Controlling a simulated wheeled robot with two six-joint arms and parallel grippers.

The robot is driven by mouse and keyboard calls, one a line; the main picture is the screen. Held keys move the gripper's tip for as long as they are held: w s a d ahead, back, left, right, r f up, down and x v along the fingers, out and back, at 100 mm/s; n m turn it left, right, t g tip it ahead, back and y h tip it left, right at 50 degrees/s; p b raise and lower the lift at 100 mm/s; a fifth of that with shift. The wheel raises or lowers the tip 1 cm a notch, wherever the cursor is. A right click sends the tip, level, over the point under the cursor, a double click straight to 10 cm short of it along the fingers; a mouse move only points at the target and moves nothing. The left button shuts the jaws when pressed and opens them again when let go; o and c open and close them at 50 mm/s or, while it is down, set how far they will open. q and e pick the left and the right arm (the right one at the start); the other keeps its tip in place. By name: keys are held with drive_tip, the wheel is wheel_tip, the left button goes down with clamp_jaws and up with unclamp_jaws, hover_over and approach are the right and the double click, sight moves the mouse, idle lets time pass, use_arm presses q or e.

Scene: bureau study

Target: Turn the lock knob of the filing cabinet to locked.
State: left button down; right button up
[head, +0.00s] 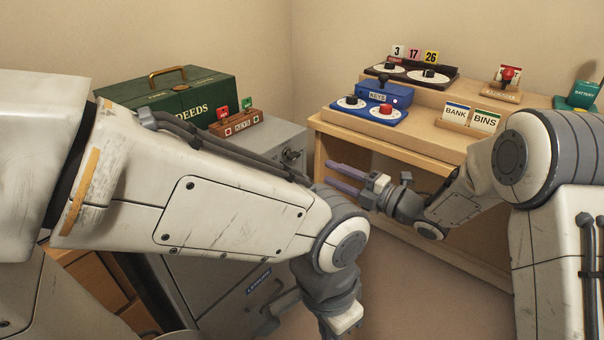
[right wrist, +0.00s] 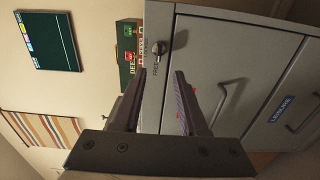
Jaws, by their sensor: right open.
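The grey filing cabinet (head: 217,283) stands at the lower middle of the head view, partly hidden by my left arm. Its lock knob (head: 290,156) is small near the top corner. My left gripper (head: 345,322) is mostly cut off at the bottom edge.
A green deeds box (head: 190,88) and a key rack (head: 236,123) stand on top of the cabinet. Open floor (head: 400,300) lies between.

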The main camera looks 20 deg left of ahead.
sight(297, 157)
drive_tip(key=b+x, duration=0.1)
drive_tip(key=x, duration=0.9)
drive_tip(key=shift+a+b, duration=0.1)
drive_tip(key=shift+b, duration=0.3)
drive_tip(key=shift+c, duration=0.3)
clamp_jaws()
